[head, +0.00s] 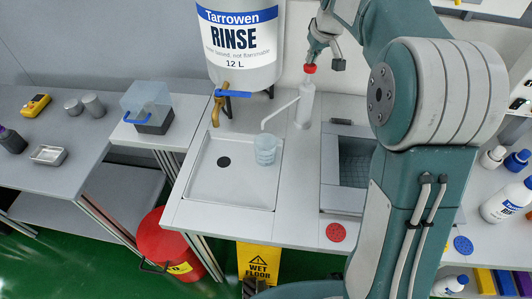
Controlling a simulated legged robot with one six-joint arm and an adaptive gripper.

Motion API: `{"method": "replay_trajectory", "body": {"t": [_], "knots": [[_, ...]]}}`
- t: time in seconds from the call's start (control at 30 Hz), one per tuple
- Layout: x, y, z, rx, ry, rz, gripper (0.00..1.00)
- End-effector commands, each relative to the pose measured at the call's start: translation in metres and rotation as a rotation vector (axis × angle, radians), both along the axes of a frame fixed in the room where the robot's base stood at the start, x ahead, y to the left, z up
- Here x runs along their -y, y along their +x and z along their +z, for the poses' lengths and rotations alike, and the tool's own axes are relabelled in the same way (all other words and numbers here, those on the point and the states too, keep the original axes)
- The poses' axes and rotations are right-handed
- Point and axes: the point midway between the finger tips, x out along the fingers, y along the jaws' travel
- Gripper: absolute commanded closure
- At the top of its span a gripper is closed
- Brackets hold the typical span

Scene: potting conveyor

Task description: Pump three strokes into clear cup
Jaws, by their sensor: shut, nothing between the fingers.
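The clear cup (266,150) stands upright in the right part of the white sink tray, below the pump's spout. The pump bottle (305,104) is white and upright behind and to the right of the cup. Its long white spout (280,113) reaches left and bends down above the cup. My gripper (311,67) is shut and empty, pointing down right over the bottle's top. Something red shows at its fingertips, and I cannot tell whether it is the pump head or part of the gripper, nor whether they touch. Any liquid in the cup is hard to make out.
A grey basin (345,165) lies right of the bottle. A red disc (336,232) lies at the counter's front. A clear box (147,105) stands left.

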Motion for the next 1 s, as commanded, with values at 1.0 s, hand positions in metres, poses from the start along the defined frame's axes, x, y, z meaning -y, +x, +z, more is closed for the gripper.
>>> {"method": "replay_trajectory", "body": {"t": [1.0], "knots": [[0.0, 0.0, -0.025, -0.006, 0.0, 0.0, 1.0]]}}
